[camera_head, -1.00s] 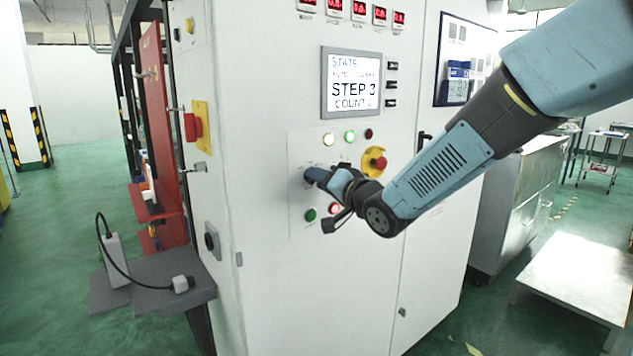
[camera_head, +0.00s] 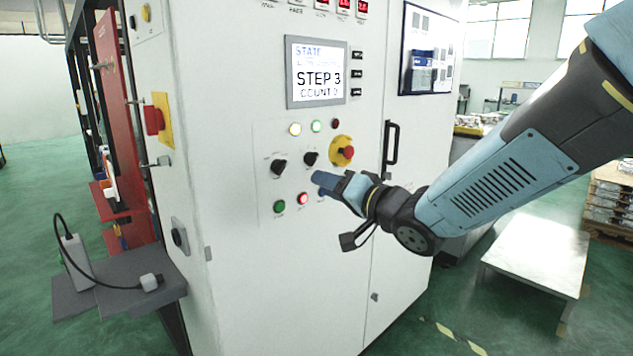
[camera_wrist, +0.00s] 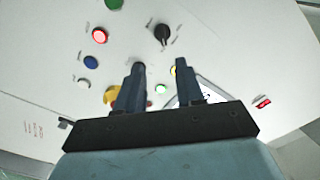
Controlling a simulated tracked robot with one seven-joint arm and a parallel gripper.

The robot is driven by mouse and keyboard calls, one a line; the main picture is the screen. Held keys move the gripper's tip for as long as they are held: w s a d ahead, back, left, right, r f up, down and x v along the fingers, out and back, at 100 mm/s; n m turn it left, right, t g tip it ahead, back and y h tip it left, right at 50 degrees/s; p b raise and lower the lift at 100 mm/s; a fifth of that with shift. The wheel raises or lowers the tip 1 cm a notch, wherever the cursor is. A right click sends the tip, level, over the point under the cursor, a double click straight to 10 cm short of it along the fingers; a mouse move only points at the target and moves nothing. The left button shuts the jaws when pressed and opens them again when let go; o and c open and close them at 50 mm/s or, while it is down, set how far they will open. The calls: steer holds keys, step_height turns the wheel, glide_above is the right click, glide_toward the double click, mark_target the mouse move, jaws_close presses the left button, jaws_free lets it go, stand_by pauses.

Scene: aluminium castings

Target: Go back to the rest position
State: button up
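My gripper (camera_head: 322,182) is in front of the white control cabinet's button panel (camera_head: 262,140), just below and right of the two black selector knobs, and looks clear of them. In the wrist view its two dark fingers (camera_wrist: 159,66) are apart, with the panel visible between them and nothing held. A black knob (camera_wrist: 162,33), a lit red button (camera_wrist: 100,35) and a blue button (camera_wrist: 91,62) lie beyond the fingertips. My arm reaches in from the upper right. The screen (camera_head: 317,72) reads STEP 3; the count digit is unclear.
A red and yellow emergency stop (camera_head: 343,150) sits close above my gripper. A black door handle (camera_head: 390,143) projects to its right. A grey shelf (camera_head: 120,293) juts out at lower left. A low white table (camera_head: 535,255) stands on the right, with green floor around it.

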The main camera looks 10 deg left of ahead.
steer(key=shift+s+d, duration=0.3)
steer(key=shift+d, duration=0.05)
steer(key=d+m+h, duration=0.2)
steer(key=d+h, duration=0.9)
steer(key=d, duration=0.7)
steer(key=s+d+f+g+h, duration=0.1)
steer(key=s+d+g, duration=0.2)
steer(key=s, duration=0.5)
steer(key=s+d+f+n+g+h, duration=0.1)
steer(key=s+d+f+g, duration=0.1)
steer(key=s+d, duration=0.4)
steer(key=s+g, duration=0.1)
steer(key=s, duration=0.2)
steer(key=shift+d+h, duration=0.2)
steer(key=shift+h, duration=0.1)
steer(key=shift+f, duration=0.1)
steer(key=shift+c, duration=0.5)
